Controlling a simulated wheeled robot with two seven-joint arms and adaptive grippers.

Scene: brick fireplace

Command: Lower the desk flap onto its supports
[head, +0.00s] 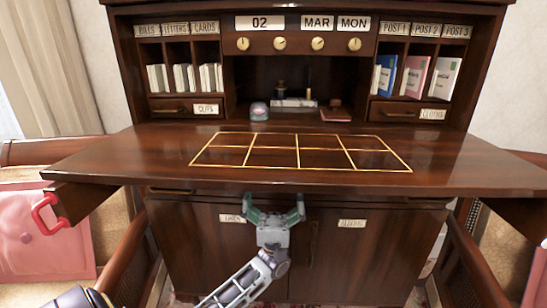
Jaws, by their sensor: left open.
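The dark wooden desk flap (455,165) lies level, extending toward me, with a gold-lined grid on its top. A support arm (82,203) juts out under the flap's left side, and another support (520,215) shows under its right side. Whether the flap touches them is hard to tell. My left gripper (273,208) is just below the flap's front edge at the middle, fingers spread open and pointing up. I see nothing between its fingers. Whether the fingertips touch the flap is unclear. My right gripper is not in view.
Above the flap, the desk has labelled pigeonholes with envelopes (158,78) on the left and books (385,74) on the right. Cabinet doors (365,260) are below.

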